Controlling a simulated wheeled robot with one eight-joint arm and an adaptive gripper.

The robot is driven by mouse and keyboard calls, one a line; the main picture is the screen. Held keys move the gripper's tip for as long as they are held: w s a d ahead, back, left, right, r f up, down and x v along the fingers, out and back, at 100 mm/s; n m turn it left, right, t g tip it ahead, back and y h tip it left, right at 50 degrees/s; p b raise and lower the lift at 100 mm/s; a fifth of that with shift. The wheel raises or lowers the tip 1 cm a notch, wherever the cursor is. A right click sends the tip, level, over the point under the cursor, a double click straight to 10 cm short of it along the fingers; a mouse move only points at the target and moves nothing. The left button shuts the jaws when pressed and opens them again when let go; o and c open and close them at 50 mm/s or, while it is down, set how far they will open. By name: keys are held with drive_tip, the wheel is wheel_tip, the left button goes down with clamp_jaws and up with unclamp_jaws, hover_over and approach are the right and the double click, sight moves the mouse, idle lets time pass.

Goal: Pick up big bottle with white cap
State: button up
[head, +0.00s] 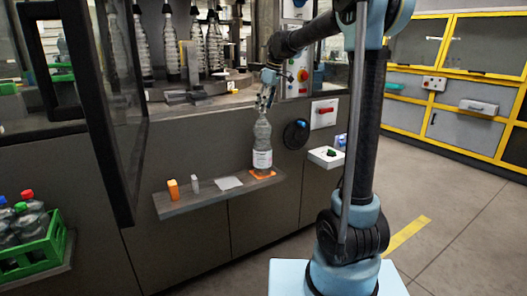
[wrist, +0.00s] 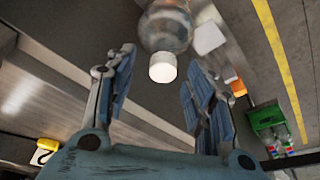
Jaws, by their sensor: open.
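The big clear bottle (head: 262,145) stands upright on an orange pad (head: 263,174) at the right end of a narrow grey shelf. It has a white label; in the head view its cap is hidden by my gripper. In the wrist view the bottle (wrist: 166,28) shows its white cap (wrist: 162,68) facing the camera, between my spread fingers. My gripper (head: 264,104) is directly above the bottle's neck, pointing down. In the wrist view my gripper (wrist: 158,66) is open, its blue-padded fingers apart on both sides of the cap, with nothing held.
The shelf (head: 207,200) also carries an orange block (head: 173,190), a small grey piece (head: 195,184) and a white sheet (head: 229,184). A green crate of bottles (head: 32,245) is at lower left. An open dark-framed door (head: 117,120) stands left. A white box (head: 326,156) juts out right.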

drive_tip(key=shift+x, duration=1.95)
drive_tip(key=shift+s+d, duration=0.1)
drive_tip(key=shift+c, duration=0.3)
clamp_jaws()
